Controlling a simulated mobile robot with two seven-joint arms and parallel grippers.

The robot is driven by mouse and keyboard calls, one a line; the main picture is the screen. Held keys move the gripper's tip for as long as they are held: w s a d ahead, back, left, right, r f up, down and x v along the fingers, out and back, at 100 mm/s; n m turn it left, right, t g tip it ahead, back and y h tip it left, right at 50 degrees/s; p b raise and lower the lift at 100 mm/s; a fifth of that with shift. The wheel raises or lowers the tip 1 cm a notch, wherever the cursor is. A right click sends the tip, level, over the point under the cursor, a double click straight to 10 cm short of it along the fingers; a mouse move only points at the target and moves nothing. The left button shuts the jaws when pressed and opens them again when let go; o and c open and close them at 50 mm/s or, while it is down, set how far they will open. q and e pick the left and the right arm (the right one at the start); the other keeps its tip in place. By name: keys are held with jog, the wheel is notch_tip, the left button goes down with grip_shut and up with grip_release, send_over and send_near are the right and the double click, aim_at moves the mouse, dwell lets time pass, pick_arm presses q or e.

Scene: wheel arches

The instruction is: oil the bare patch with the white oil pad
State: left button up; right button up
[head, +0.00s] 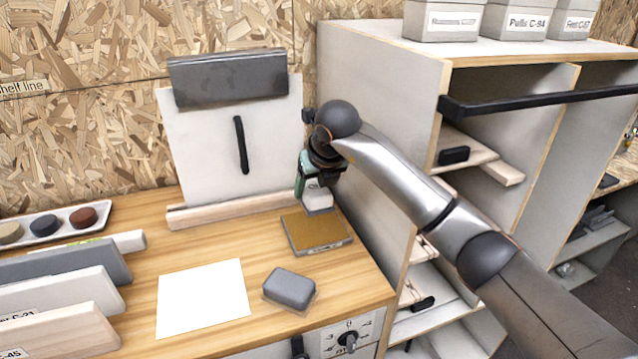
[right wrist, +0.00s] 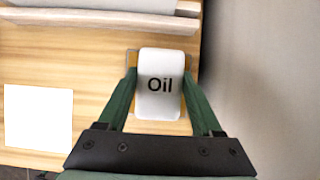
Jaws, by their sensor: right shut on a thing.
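My right gripper (head: 318,187) is shut on the white oil pad (head: 317,201). In the right wrist view the pad (right wrist: 160,98) sits between the green fingers, with "Oil" printed on top. The pad is at the back edge of a shallow metal-rimmed tray (head: 318,234) with a brown surface, and covers much of it in the wrist view. I cannot tell if the pad touches the tray. No surface is clearly recognisable as the bare patch. A flat white sheet (head: 203,297) lies on the bench to the left. My left gripper is not in view.
A grey block (head: 289,288) lies in front of the tray. Behind stands a white panel (head: 205,150) with a black handle and a grey slab on top. A grey shelf cabinet (head: 375,70) rises close on the right.

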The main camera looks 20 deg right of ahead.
jog(key=shift+f+b, duration=0.5)
jog(key=shift+f, duration=0.3)
notch_tip(320, 180, down, 3)
jog(key=shift+r+b, duration=0.1)
jog(key=shift+b, duration=0.9)
jog(key=shift+f+b, duration=0.4)
jog(key=shift+f, duration=0.1)
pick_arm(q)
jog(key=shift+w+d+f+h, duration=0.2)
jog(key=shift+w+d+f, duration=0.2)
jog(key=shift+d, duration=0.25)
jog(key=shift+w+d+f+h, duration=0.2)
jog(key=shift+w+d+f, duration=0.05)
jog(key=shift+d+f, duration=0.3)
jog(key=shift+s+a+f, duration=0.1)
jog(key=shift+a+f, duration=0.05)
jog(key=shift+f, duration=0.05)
pick_arm(e)
jog(key=shift+f, duration=0.15)
pick_arm(q)
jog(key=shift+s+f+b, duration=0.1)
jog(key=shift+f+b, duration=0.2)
jog(key=shift+b, duration=0.05)
pick_arm(e)
jog(key=shift+f, duration=0.65)
jog(key=shift+r, duration=0.15)
